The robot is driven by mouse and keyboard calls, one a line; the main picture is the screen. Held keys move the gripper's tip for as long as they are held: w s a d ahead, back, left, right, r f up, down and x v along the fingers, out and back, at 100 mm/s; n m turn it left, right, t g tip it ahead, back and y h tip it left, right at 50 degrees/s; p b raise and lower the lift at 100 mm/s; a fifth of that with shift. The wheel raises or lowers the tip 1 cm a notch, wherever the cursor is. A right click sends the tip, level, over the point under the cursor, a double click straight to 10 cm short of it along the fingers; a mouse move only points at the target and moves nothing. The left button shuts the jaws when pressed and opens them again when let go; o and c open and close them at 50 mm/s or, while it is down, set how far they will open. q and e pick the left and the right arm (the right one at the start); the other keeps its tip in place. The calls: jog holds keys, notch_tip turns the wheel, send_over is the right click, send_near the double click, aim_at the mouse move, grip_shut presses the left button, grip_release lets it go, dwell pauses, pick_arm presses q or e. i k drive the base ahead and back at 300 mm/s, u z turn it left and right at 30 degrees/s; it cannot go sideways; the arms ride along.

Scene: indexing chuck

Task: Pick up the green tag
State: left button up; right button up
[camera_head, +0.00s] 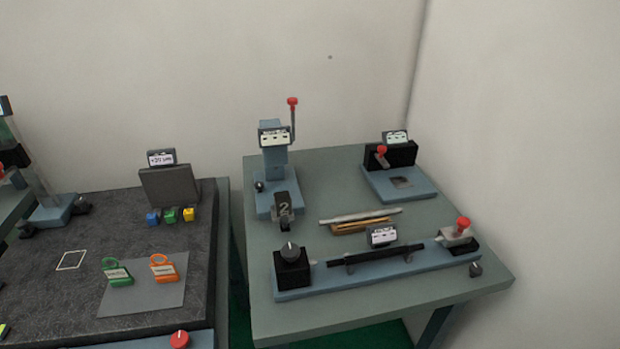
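The green tag (118,274) stands on a grey mat (152,302) on the dark table at the left. It has a ring-shaped top and a pale label on its face. An orange tag (163,269) of similar shape stands just to its right on the same mat. Neither of my grippers is in view, and nothing touches the green tag.
The dark table (50,295) also holds small blue, green and yellow blocks (170,216) before a grey display block (168,186). A gap separates it from the green-grey table (330,300) at right, which bears several fixtures with red-knobbed levers. A red knob (180,339) is at the front edge.

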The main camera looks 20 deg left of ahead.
aim_at(118, 275)
jog(key=u, duration=1.75)
